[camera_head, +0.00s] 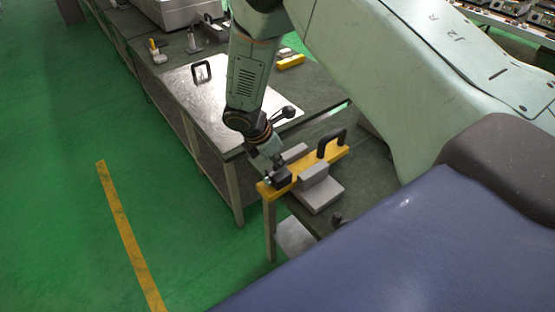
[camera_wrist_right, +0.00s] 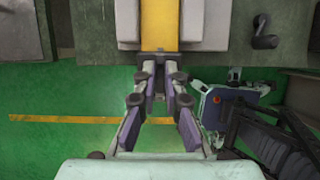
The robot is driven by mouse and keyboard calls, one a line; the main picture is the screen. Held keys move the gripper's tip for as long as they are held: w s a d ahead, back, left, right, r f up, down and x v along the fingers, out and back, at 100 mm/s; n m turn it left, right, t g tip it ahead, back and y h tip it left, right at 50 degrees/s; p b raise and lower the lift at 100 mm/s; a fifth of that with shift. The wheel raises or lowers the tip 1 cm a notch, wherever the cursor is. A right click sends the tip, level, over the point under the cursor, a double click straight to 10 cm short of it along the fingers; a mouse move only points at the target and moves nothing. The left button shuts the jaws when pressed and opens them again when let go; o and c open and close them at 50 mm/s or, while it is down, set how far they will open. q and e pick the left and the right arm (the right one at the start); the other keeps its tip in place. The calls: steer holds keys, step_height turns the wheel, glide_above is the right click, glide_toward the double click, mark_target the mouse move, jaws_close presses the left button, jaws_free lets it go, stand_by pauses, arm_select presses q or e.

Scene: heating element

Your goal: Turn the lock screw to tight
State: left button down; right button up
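A yellow bar (camera_head: 308,170) with a black handle (camera_head: 331,144) lies across grey blocks at the bench edge. Its near end shows in the wrist view (camera_wrist_right: 159,22). My right gripper (camera_head: 274,172) is at that end, pointing down beside a small dark block (camera_head: 283,178). In the wrist view its two fingers (camera_wrist_right: 160,68) angle inward, with a narrow gap between the tips around a dark part at the bar's end. I cannot clearly make out the lock screw there, nor whether the fingers press on it.
Grey blocks (camera_head: 315,174) flank the bar. A dark knob (camera_wrist_right: 264,30) stands to the right in the wrist view. A shiny plate (camera_head: 196,92) with a black handle lies on the adjoining bench. Green floor with a yellow line (camera_head: 128,235) is open at left.

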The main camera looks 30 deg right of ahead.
steer(key=o, duration=0.4)
steer(key=v, duration=1.2)
stand_by(0.5)
